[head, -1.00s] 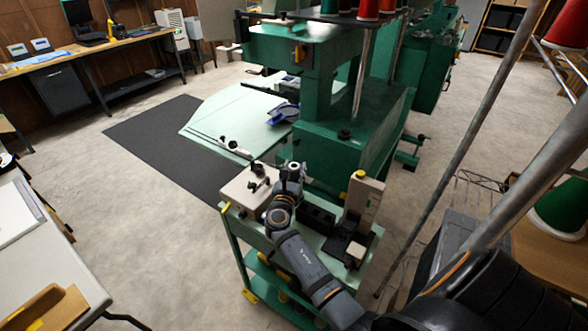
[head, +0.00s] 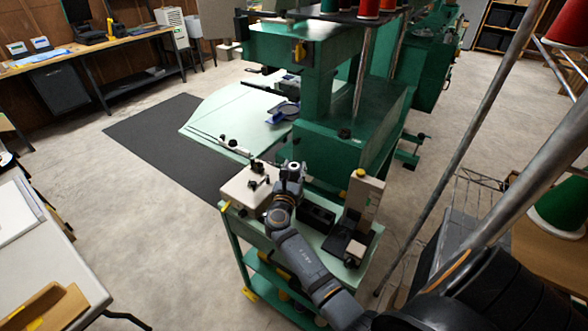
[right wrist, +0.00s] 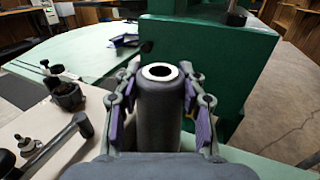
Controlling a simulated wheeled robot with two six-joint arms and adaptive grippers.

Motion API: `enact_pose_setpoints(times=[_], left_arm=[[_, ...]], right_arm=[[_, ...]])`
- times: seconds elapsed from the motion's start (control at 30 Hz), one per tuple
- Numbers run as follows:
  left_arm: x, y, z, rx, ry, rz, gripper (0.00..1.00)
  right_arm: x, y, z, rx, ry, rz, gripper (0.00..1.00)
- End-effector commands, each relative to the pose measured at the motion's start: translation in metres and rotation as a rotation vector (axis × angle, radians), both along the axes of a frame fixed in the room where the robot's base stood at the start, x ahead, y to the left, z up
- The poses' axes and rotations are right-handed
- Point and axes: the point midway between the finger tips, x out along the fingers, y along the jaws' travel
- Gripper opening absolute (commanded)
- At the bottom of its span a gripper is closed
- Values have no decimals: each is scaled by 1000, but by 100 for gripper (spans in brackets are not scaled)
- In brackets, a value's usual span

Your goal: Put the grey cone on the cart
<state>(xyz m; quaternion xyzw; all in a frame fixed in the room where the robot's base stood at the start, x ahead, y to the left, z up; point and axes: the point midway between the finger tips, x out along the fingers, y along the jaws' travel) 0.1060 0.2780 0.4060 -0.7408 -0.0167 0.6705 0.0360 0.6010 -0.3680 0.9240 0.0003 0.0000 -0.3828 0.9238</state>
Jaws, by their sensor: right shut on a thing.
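The grey cone (right wrist: 159,115) stands upright between the fingers of my right gripper (right wrist: 160,98) in the right wrist view, with a pale ring and dark hole at its top. The gripper is shut on it, with purple pads at both sides. In the head view my right gripper (head: 291,172) is over the far edge of the green cart (head: 303,237). The cone is small there, and I cannot tell whether its base touches the cart. My left gripper is not in view.
A beige box with black fittings (head: 242,190) stands on the cart left of the gripper. A beige and black device (head: 362,205) stands at the right. The green machine (head: 330,150) rises just behind. A grey pole (head: 450,155) slants at the right.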

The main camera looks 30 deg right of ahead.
Motion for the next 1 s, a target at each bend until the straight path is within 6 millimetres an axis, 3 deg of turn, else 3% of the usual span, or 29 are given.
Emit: enact_pose_setpoints(times=[0.03,0.23,0.57,1.0], left_arm=[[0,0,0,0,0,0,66],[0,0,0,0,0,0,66],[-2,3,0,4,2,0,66],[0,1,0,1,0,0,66]], right_arm=[[0,0,1,-1,-1,0,42],[0,0,1,-1,-1,0,67],[-2,3,0,1,0,1,67],[-51,51,0,1,0,0,67]])
